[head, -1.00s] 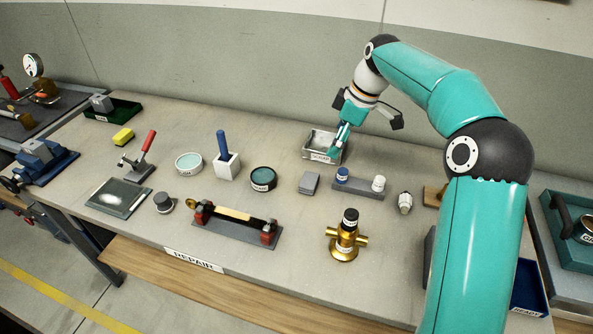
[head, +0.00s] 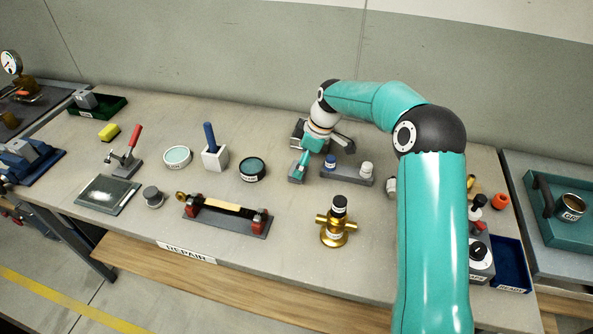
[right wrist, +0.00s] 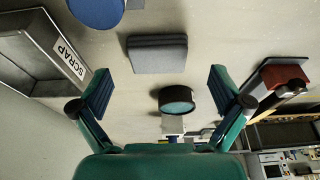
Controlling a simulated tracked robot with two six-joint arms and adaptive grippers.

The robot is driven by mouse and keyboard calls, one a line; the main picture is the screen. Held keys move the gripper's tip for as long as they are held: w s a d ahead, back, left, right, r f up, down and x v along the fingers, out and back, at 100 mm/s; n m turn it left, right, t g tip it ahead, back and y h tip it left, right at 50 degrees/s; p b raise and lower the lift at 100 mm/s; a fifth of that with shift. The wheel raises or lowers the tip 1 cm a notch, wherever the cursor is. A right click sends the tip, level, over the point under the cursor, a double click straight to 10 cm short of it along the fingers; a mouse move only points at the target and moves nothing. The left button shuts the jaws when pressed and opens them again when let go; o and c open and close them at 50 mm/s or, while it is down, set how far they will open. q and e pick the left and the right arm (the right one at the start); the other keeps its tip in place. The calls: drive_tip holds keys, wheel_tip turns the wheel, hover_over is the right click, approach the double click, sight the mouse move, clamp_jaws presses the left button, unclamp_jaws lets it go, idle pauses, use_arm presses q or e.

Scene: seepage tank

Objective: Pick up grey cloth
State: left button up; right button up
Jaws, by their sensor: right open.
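The grey cloth (head: 296,178) is a small folded square lying on the bench, partly covered by my right gripper in the head view. In the right wrist view the cloth (right wrist: 157,54) lies flat ahead of the fingers, roughly centred between them. My right gripper (right wrist: 162,88) is open and empty, its two teal fingers with dark pads spread wide. In the head view my right gripper (head: 302,164) reaches down over the cloth; I cannot tell how high above it. My left gripper is in neither view.
A metal scrap tray (right wrist: 50,48) stands close beside the cloth. A block with a blue-capped bottle (head: 330,161) and a white one is to its right, a round dark jar (head: 252,170) to its left. A brass valve (head: 337,222) and a red-ended fixture (head: 226,214) stand in front.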

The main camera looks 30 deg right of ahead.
drive_tip(key=shift+x, duration=1.55)
drive_tip(key=shift+w, duration=0.1)
drive_tip(key=shift+c, duration=0.3)
drive_tip(key=c, duration=0.9)
drive_tip(key=shift+r, duration=0.2)
drive_tip(key=shift+c, duration=0.2)
wheel_tip(320, 180, up, 20)
drive_tip(key=p, duration=0.1)
drive_tip(key=shift+f, duration=0.15)
